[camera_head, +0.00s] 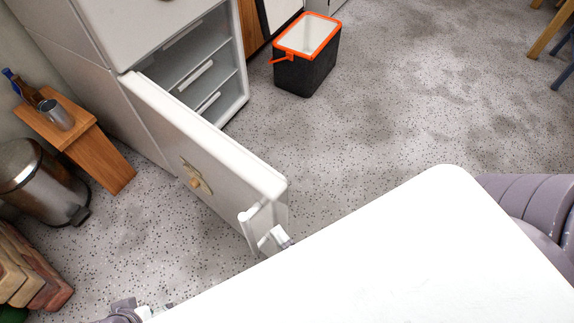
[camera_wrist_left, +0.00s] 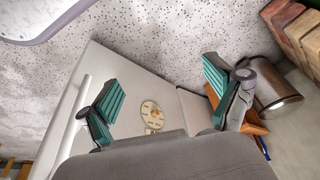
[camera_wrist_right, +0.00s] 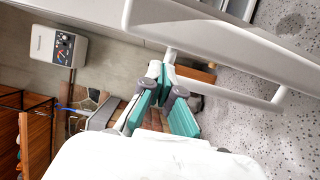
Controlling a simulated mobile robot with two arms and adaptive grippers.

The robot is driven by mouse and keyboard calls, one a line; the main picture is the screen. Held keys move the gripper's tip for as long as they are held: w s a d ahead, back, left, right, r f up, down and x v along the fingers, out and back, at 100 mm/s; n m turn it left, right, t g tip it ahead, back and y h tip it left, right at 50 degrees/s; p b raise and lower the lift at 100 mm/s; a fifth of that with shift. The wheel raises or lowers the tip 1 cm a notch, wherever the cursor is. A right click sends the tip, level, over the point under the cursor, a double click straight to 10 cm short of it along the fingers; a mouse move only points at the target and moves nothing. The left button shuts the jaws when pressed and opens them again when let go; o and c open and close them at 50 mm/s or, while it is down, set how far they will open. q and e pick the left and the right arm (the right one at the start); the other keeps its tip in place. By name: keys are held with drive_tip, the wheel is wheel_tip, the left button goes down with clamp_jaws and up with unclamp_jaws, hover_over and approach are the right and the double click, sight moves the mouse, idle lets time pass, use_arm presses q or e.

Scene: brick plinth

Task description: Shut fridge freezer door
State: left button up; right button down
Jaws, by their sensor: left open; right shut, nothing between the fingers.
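The freezer door (camera_head: 215,140) stands wide open, swung out from the fridge freezer (camera_head: 180,20), with the shelved compartment (camera_head: 200,75) exposed. A round ornament sits on its outer face. The door's pale handle (camera_head: 250,216) is near its free edge; the handle bar also shows in the right wrist view (camera_wrist_right: 225,88). My right gripper (camera_head: 277,239) is shut and empty beside the handle; I cannot tell whether they touch. My left gripper (camera_wrist_left: 160,92) is open and empty, facing the door's outer face (camera_wrist_left: 135,85). In the head view only a bit of it shows at the bottom edge.
A black and orange box (camera_head: 307,60) stands on the floor beyond the fridge. A wooden stool (camera_head: 90,150) with a bottle and cup, and a metal bin (camera_head: 40,185), stand left of the door. The speckled floor at right is largely clear. My white arm hides the lower right.

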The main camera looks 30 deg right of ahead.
use_arm(q)
drive_tip(key=shift+b+v, duration=0.3)
drive_tip(key=shift+v, duration=0.7)
use_arm(e)
drive_tip(key=shift+w+a, duration=0.25)
drive_tip(key=shift+w, duration=1.2)
drive_tip(key=shift+w+a, duration=0.2)
drive_tip(key=shift+w, duration=1.2)
